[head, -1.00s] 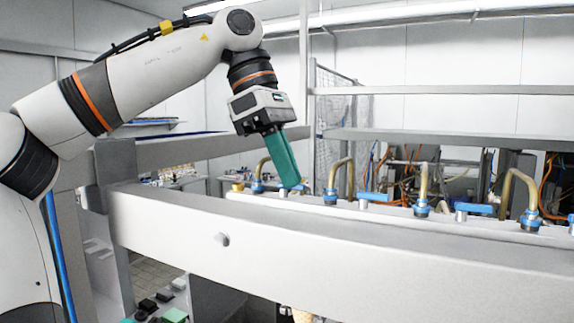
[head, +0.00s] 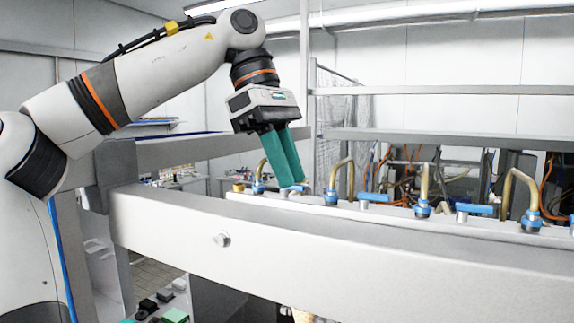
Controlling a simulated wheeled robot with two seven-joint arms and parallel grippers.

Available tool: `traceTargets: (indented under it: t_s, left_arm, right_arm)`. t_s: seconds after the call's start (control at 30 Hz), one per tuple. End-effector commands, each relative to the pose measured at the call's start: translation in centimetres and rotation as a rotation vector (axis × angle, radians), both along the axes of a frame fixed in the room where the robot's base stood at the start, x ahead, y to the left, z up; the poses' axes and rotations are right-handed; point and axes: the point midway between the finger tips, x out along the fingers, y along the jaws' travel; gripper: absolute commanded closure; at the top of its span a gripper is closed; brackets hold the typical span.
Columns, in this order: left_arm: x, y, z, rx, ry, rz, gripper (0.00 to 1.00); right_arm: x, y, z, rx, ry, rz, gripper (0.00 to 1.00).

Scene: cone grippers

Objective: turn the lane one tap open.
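Several taps stand in a row on a white rail, each with a bent brass pipe, a blue collar and a blue lever. No lane label can be read. The leftmost tap (head: 258,187) is beside the tips of my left gripper (head: 291,184). Its blue lever (head: 299,188) shows only in part, at the fingertips; the rest is hidden behind the green fingers. The fingers point down and show side by side, slightly apart, with nothing clearly held between them. Whether they touch the lever cannot be told. My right gripper is out of view.
The other levers (head: 372,197) (head: 475,208) lie along the rail to the right. A thick white beam (head: 340,240) runs across in front of the taps. A grey shelf bar (head: 440,138) and hoses are behind. The space above the taps is clear.

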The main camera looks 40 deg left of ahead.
Motion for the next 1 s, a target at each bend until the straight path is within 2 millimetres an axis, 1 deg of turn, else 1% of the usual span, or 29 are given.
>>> traceTargets:
  t_s: [0.27,0.37,0.47,0.57,0.6,0.8,0.9,1.0]
  left_arm:
    - [0.0,0.0,-0.2,0.001,0.006,0.000,0.70]
    - [0.0,0.1,0.1,0.002,0.006,0.001,0.70]
    - [-0.1,0.5,0.9,0.001,0.005,0.003,0.70]
    - [-0.3,1.0,2.3,0.001,0.003,0.002,0.70]
    - [-0.3,1.3,3.1,0.001,0.004,0.004,0.70]
    - [-0.7,2.4,5.8,0.002,0.004,0.003,0.70]
    - [-0.8,2.7,6.5,0.002,0.005,0.002,0.70]
    - [-0.9,2.8,6.8,0.002,0.004,0.000,0.70]
  right_arm:
    - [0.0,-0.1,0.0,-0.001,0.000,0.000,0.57]
    - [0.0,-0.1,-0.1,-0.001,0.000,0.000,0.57]
    - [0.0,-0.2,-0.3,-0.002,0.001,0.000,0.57]
    - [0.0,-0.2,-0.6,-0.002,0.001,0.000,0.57]
    - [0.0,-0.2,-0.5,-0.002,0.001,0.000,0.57]
    - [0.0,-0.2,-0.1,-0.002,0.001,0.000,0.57]
    - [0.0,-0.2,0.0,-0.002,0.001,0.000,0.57]
    - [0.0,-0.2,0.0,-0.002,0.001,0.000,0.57]
